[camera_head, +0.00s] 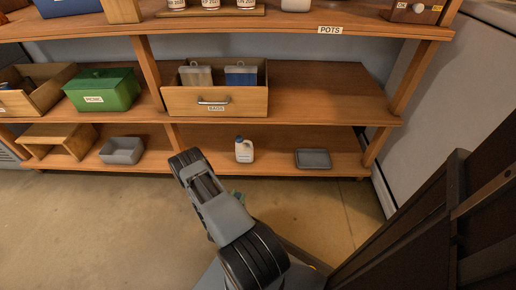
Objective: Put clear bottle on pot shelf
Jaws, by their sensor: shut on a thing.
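The pot shelf (360,17) is the top board, with a white "POTS" label (331,30) on its front edge toward the right. Its visible stretch above the label is bare. My arm reaches up from the bottom middle and bends in front of the lowest shelf. My gripper is hidden behind the arm. A small greenish, glassy-looking bit (238,196) shows just right of the arm link. It may be part of the clear bottle, but I cannot tell.
A white jug (244,151) and a grey tray (313,158) stand on the lowest shelf. A "BAGS" drawer box (214,101) and a green box (102,89) are on the middle shelf. A control box (416,11) stands at the top shelf's right end.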

